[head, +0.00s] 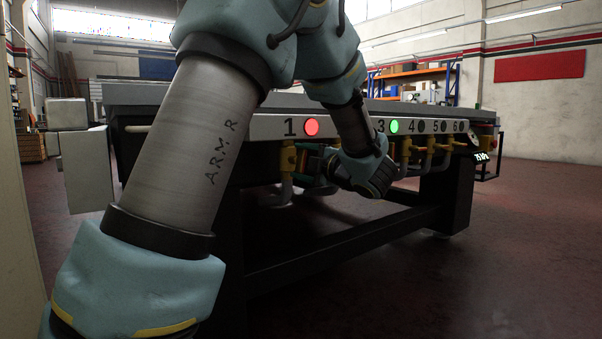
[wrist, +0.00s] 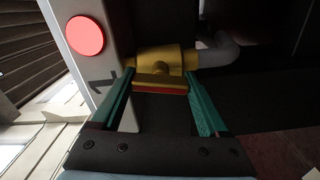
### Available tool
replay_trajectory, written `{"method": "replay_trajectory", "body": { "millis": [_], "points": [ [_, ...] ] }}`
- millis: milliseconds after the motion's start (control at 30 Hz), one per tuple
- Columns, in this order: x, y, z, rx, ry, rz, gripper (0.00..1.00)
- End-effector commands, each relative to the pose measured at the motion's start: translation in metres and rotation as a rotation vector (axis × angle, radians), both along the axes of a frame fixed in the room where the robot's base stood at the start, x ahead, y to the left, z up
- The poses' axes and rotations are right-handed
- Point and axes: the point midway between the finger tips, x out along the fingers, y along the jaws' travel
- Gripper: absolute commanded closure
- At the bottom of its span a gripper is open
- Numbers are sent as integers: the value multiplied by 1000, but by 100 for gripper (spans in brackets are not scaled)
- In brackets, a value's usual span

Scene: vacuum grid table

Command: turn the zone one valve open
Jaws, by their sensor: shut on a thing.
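The zone one valve is a yellow body (wrist: 165,57) on a grey pipe, beside the number 1 on the panel. It also shows under the 1 in the head view (head: 287,157). Its yellow handle (wrist: 158,83), with a red lower edge, faces my wrist camera. My gripper (wrist: 160,80) has a teal finger at each end of the handle and is shut on it. In the head view my gripper (head: 308,160) reaches the valve from the right and is partly in shadow. The zone one light (head: 311,127) is red.
The zone three light (head: 394,126) is green; lights 4 to 6 are dark. More yellow valves (head: 430,148) hang to the right. A dark table leg (head: 455,190) and lower crossbar (head: 345,238) stand below. My arm hides zone two. The floor at right is clear.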

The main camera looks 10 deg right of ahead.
Motion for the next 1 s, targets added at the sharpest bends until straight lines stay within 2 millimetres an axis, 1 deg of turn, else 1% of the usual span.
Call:
{"method": "replay_trajectory", "body": {
  "millis": [33, 200, 400, 967, 1000],
  "points": [
    [-1, -1, -6, -29, -11, -2, 78],
    [-1, 0, -4, -113, -50, 0, 78],
    [-1, 0, -4, -172, -77, 1, 78],
    [-1, 0, -2, -196, -88, 0, 78],
    [-1, -1, -2, -196, -88, 0, 19]
  ]
}}
